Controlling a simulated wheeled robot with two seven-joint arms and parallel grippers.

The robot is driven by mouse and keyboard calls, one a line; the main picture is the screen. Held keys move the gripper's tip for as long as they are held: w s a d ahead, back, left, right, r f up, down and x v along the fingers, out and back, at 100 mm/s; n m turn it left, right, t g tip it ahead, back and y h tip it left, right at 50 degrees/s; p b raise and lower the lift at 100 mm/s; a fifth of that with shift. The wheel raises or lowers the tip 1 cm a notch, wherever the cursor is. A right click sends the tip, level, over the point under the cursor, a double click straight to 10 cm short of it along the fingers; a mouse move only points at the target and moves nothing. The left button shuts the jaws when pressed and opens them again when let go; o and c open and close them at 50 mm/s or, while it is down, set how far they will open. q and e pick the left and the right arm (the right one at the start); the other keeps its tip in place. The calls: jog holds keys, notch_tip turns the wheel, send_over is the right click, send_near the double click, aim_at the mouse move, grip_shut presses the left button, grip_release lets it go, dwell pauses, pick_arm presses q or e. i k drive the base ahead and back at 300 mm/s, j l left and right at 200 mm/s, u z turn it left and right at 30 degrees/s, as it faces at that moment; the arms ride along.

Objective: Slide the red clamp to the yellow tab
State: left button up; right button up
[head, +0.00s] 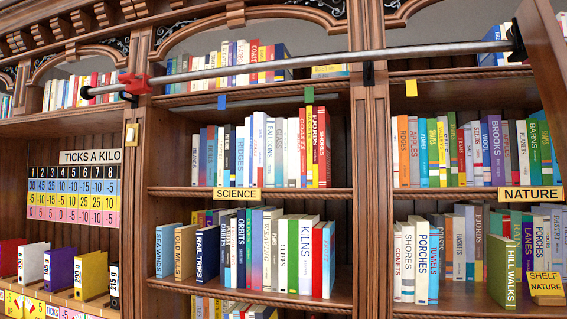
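The red clamp (135,84) sits on a grey metal rail (250,69) near its left end, close to a dark bracket. The yellow tab (411,88) hangs below the rail on the shelf edge at the right, just past the middle post. A blue tab (221,102) sits on the shelf edge between the clamp and the yellow tab. The clamp is well to the left of both tabs. Neither of my grippers shows in the head view.
A black bracket (368,74) is under the rail at the middle post, and another black end mount (516,44) is at the right. Full bookshelves stand behind the rail. A green book (503,271) and a yellow card (545,284) are at lower right. A number chart (73,192) hangs left.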

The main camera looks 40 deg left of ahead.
aim_at(136, 87)
jog(key=u, duration=2.2)
jog(key=i+j+z, duration=0.15)
jog(key=i+j, duration=0.25)
jog(key=i+j+z, duration=0.2)
jog(key=i+j, duration=0.15)
jog(key=j, duration=0.15)
jog(key=i+j+z, duration=0.15)
jog(key=i+j, duration=0.2)
jog(key=j, duration=0.2)
